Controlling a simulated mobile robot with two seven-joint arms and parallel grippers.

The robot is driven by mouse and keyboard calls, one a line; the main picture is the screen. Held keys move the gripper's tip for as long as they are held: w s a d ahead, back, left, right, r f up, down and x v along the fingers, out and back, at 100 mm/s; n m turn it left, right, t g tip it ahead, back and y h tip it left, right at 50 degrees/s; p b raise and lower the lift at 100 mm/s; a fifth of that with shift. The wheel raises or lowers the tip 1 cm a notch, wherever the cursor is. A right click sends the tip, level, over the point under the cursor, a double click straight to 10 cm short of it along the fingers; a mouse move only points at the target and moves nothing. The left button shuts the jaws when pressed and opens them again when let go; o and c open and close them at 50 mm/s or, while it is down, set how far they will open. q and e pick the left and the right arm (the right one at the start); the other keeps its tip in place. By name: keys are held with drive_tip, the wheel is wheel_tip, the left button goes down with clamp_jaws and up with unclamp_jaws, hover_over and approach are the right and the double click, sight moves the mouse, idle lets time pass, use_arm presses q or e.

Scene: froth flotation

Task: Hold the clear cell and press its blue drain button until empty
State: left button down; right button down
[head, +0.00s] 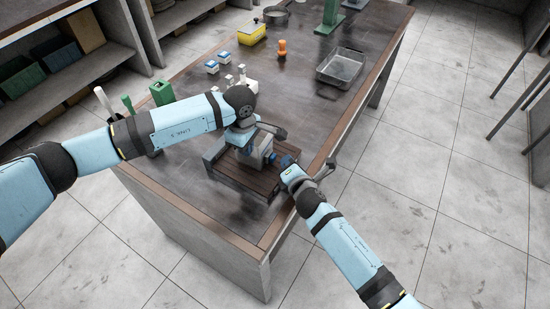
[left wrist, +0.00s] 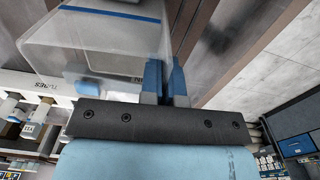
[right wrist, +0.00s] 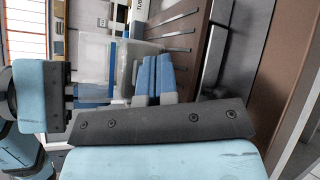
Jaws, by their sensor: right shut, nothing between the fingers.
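The clear cell (head: 257,151) stands over the dark slatted tray on the near part of the table. In the left wrist view the cell (left wrist: 90,45) shows as a see-through box with a blue line near its top. My left gripper (left wrist: 165,82) is at the cell's edge, its blue fingers on either side of the wall, apparently shut on it. My right gripper (right wrist: 155,75) is shut and empty, its fingertips close beside the cell (right wrist: 107,55); contact cannot be told.
The slatted tray (head: 235,179) lies near the table's front corner. Farther back are a grey metal pan (head: 341,68), an orange piece (head: 282,48), a yellow box (head: 251,34) and small blue-and-white blocks (head: 212,67).

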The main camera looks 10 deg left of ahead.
idle(0.7)
drive_tip(key=shift+w+a, duration=0.15)
drive_tip(key=shift+a, duration=0.25)
use_arm(q)
drive_tip(key=shift+d, duration=0.1)
use_arm(e)
drive_tip(key=shift+w+a, duration=0.2)
drive_tip(key=shift+a, duration=0.45)
idle(2.2)
drive_tip(key=shift+d, duration=0.15)
idle(1.1)
drive_tip(key=shift+s+d, duration=0.35)
drive_tip(key=shift+d, duration=0.55)
drive_tip(key=shift+s+d, duration=0.15)
drive_tip(key=shift+d, duration=0.4)
drive_tip(key=shift+s+d, duration=0.25)
drive_tip(key=shift+d, duration=0.35)
drive_tip(key=shift+s+d, duration=0.2)
drive_tip(key=shift+d, duration=0.45)
drive_tip(key=shift+s+d, duration=0.25)
drive_tip(key=shift+d, duration=0.35)
